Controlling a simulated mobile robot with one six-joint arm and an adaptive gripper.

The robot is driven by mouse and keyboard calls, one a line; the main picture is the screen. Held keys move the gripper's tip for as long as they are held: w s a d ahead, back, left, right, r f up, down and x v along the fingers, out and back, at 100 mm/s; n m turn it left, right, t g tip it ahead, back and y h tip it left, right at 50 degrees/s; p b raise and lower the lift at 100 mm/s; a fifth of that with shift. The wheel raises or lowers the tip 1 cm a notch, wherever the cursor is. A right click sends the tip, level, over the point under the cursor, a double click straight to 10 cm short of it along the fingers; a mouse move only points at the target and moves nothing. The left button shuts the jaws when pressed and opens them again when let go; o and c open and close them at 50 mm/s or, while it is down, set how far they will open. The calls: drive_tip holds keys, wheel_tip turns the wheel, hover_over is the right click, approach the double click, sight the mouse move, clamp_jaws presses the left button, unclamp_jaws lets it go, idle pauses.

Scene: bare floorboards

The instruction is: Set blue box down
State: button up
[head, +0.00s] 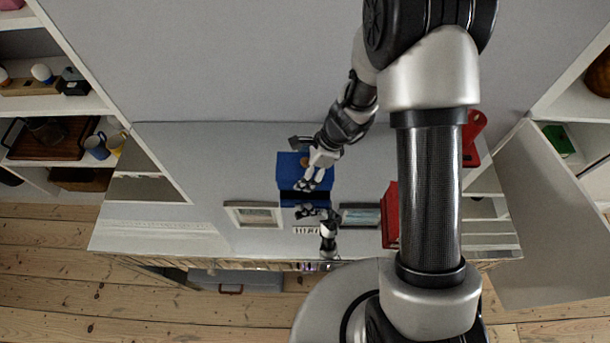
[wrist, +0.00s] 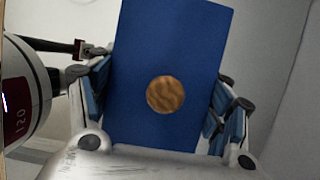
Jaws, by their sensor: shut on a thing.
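The blue box (head: 290,164) is at the middle of the head view, over a pale glossy surface (head: 180,215) that mirrors it. My gripper (head: 312,178) is at the box's right front side. In the wrist view the box (wrist: 168,45) fills the middle, with a round brown knob or disc (wrist: 165,95) on its face. My gripper (wrist: 160,110) has blue-padded fingers on both sides of the box and is shut on it. I cannot tell whether the box's underside touches the surface.
A red object (head: 390,215) is right of the box, partly behind my arm; another red thing (head: 473,135) is farther right. Two frames (head: 253,214) (head: 360,216) show near the box, possibly reflections. Shelves (head: 50,105) stand left, and an open pale panel (head: 548,215) right.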

drive_tip(key=shift+f+b, duration=0.4)
drive_tip(key=shift+f, duration=0.95)
drive_tip(key=shift+f, duration=0.15)
drive_tip(key=o, duration=1.4)
drive_tip(key=shift+r, duration=0.45)
drive_tip(key=p+v, duration=0.5)
drive_tip(key=v, duration=0.6)
drive_tip(key=shift+d+r, duration=0.25)
